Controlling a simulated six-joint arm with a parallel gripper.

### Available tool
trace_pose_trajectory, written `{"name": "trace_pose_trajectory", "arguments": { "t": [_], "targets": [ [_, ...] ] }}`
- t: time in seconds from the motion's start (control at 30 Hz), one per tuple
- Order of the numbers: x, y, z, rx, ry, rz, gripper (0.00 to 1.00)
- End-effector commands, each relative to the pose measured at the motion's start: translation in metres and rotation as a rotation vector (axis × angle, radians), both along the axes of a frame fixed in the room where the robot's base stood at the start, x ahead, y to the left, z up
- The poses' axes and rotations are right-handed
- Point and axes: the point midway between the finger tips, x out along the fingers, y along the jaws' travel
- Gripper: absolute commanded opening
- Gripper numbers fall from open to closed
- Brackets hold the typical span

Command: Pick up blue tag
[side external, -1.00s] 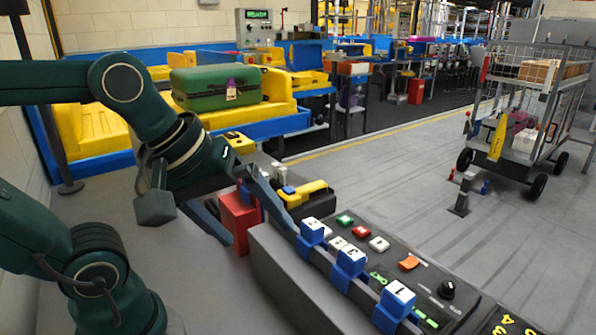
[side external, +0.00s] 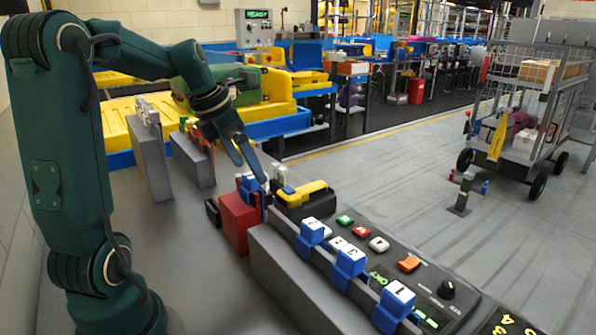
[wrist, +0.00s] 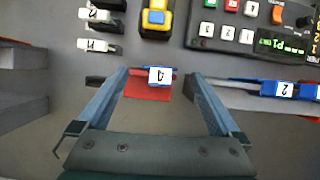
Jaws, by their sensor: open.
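A blue tag with a white face marked 4 (wrist: 160,75) sits at the red block (wrist: 148,92) in the wrist view. In the side view the blue tag (side external: 247,187) is at the top of the red block (side external: 235,224), partly behind my finger. My gripper (side external: 251,172) is open and points down at the tag from above and behind. In the wrist view the fingers of my gripper (wrist: 158,78) lie to the left and right of the tag, with a gap on each side. I cannot tell whether the fingertips are level with it.
Several more numbered blue tags (side external: 349,262) sit along a dark rail beside a control panel (side external: 385,240). A yellow and black device (side external: 302,193) stands close to the right of the red block. Grey upright blocks (side external: 150,165) with white tags stand at the left. A conveyor lies behind.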

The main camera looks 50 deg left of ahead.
Motion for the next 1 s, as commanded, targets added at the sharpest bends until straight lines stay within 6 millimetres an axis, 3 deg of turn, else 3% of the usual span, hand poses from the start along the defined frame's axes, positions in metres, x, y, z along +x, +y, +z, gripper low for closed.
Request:
{"name": "trace_pose_trajectory", "arguments": {
  "t": [0.23, 0.57, 0.6, 0.8, 0.87, 1.0],
  "targets": [
    [0.011, -0.001, -0.029, -0.002, 0.004, -0.005, 1.0],
    [0.014, -0.001, -0.034, 0.001, 0.001, -0.004, 1.0],
    [0.014, -0.001, -0.034, 0.001, 0.001, -0.004, 0.96],
    [0.014, -0.001, -0.034, 0.001, 0.001, -0.004, 0.2],
    [0.014, -0.001, -0.034, 0.001, 0.001, -0.004, 0.0],
    [0.014, -0.001, -0.033, 0.001, 0.001, -0.004, 0.0]
  ]
}}
